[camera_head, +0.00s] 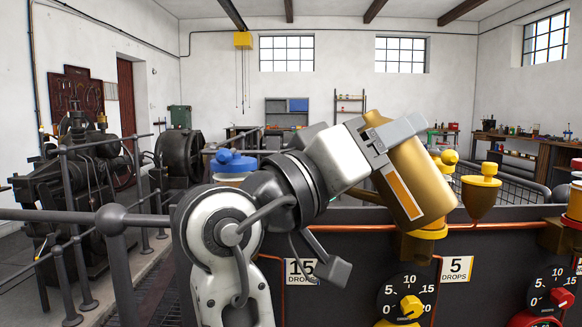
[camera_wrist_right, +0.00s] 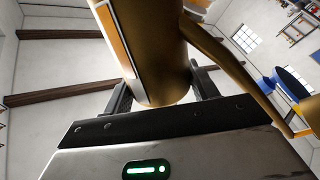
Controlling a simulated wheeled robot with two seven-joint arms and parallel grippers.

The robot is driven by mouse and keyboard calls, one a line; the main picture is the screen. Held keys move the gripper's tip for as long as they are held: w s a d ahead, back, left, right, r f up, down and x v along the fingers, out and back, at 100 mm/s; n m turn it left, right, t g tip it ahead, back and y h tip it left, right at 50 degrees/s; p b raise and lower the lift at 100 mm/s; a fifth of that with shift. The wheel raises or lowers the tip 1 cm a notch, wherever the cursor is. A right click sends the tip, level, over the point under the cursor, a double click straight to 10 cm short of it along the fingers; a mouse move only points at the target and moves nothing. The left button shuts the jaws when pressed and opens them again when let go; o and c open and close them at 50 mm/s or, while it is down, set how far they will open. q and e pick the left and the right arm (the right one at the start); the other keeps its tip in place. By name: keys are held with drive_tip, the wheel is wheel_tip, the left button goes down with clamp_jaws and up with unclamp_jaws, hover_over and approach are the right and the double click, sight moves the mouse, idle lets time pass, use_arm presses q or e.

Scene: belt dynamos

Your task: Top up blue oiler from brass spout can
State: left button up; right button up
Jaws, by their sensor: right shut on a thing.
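My right gripper (camera_head: 388,137) is shut on the brass spout can (camera_head: 418,172), which has an orange panel on its side. The can is tilted, its top leaning left, and is held up in front of the oiler row. In the right wrist view the can (camera_wrist_right: 150,62) sits between the fingers, and a long brass tube (camera_wrist_right: 232,75) runs from it to the lower right. The spout's tip is not clear. The blue oiler (camera_head: 232,163) stands left of the can, partly hidden behind my right arm. My left gripper is not in view.
A yellow-capped oiler (camera_head: 481,188) stands right of the can; another yellow cap (camera_head: 446,157) is partly hidden behind it. The dark panel (camera_head: 345,235) carries drop labels and dials. A grey railing (camera_head: 150,217) and dark machinery (camera_head: 85,165) are at the left.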

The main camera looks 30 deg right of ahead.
drive_tip(key=shift+s+f+m+b, duration=0.1)
drive_tip(key=shift+f+m+b, duration=0.05)
drive_tip(key=shift+m+b, duration=0.4)
drive_tip(key=shift+s+m+g+y+b, duration=0.15)
drive_tip(key=shift+m+g+y+b, duration=0.35)
drive_tip(key=shift+m, duration=0.55)
drive_tip(key=shift+d+f+m+y+b, duration=0.1)
drive_tip(key=shift+f+m+y+b, duration=0.5)
drive_tip(key=shift+m, duration=0.4)
drive_tip(key=m, duration=0.1)
drive_tip(key=m+y+b, duration=0.1)
drive_tip(key=shift+w+f+m+g, duration=0.3)
drive_tip(key=shift+f, duration=0.05)
drive_tip(key=shift+w, duration=0.1)
